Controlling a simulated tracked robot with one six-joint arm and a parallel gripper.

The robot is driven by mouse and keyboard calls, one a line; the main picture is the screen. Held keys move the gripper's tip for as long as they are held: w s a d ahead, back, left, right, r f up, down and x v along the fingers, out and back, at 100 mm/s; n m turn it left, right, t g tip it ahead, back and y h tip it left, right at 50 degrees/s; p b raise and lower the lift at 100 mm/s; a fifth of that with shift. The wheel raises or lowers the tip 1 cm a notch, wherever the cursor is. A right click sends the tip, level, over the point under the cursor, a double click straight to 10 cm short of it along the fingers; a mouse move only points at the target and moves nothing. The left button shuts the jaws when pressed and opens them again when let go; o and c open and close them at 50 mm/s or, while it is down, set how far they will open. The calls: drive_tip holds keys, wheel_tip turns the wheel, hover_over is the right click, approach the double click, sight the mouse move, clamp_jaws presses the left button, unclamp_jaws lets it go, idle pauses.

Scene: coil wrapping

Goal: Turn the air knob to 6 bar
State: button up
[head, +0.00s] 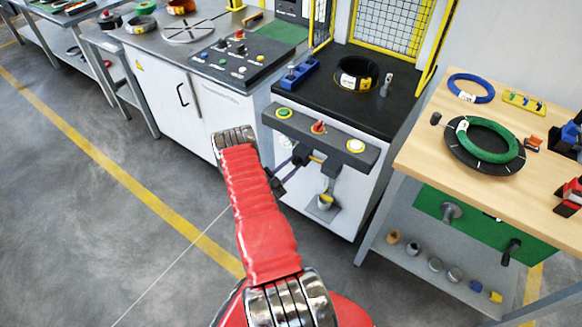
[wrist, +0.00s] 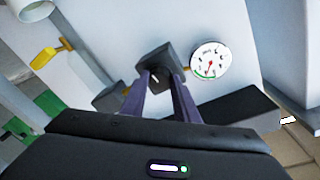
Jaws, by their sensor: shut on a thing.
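In the wrist view, my gripper (wrist: 162,82) has its two purple fingers closed around the dark air knob (wrist: 158,55) on the white cabinet front. The fingertips partly hide the knob. A round white gauge (wrist: 211,62) with a red needle and a green arc sits just right of the knob; its numbers are too small to read. In the head view, my gripper (head: 286,176) is at the front of the white machine (head: 345,213), below its button panel, and its fingertips are hard to make out.
The grey button panel (head: 335,142) overhangs the knob area, with green, red and pale yellow controls. A wooden table (head: 418,151) with coils is to the right. The floor at left is clear.

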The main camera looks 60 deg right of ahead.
drive_tip(key=shift+a+f+m, duration=0.1)
drive_tip(key=shift+f+m, duration=0.1)
drive_tip(key=shift+m, duration=0.3)
drive_tip(key=o, duration=1.1)
drive_tip(key=shift+r, duration=0.1)
drive_tip(key=shift+c, duration=0.2)
drive_tip(key=v, duration=1.3)
drive_tip(key=shift+a, duration=0.35)
